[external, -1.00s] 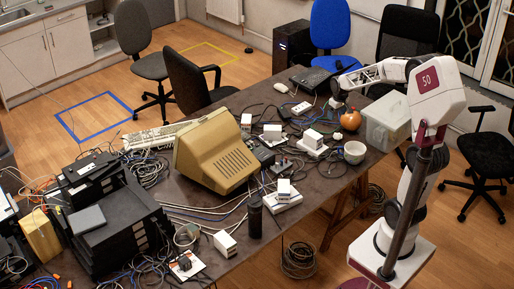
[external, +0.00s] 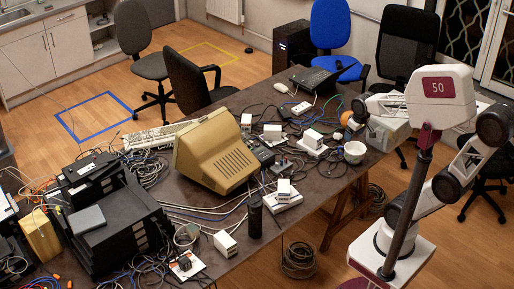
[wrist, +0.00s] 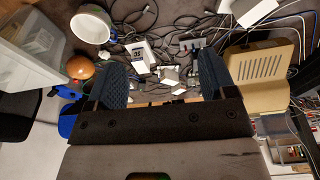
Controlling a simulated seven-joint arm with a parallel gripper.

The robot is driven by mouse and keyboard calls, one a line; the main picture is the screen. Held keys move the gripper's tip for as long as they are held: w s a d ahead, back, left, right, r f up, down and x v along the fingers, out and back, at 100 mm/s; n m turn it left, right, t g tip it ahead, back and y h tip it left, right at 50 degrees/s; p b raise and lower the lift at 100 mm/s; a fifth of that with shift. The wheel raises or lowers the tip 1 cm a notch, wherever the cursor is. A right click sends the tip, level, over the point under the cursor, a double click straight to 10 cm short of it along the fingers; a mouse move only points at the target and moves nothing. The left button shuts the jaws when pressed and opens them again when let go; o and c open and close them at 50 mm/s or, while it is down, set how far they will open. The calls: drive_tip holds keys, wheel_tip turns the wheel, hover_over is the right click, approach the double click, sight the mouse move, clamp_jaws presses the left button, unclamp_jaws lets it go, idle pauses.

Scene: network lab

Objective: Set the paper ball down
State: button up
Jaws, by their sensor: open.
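I cannot make out a paper ball in either view. In the wrist view my gripper (wrist: 180,66) is open, its two blue padded fingers wide apart. Small white boxes and cables show below, between the fingers, with nothing visibly held. In the external view my gripper (external: 362,108) is at the table's far right end, beside the orange round object and above the grey box's left side. My arm and head hide part of this area. A white bowl (external: 355,152) stands near the table's right edge and also shows in the wrist view (wrist: 91,24).
The orange round object (wrist: 80,67) and a clear grey storage box (external: 392,133) are near my gripper. A small bare strip lies near the bowl.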

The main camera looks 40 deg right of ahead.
drive_tip(key=s+a, duration=0.2)
drive_tip(key=s, duration=0.4)
drive_tip(key=shift+s+a+f, duration=0.15)
drive_tip(key=shift+f, duration=0.15)
idle(1.0)
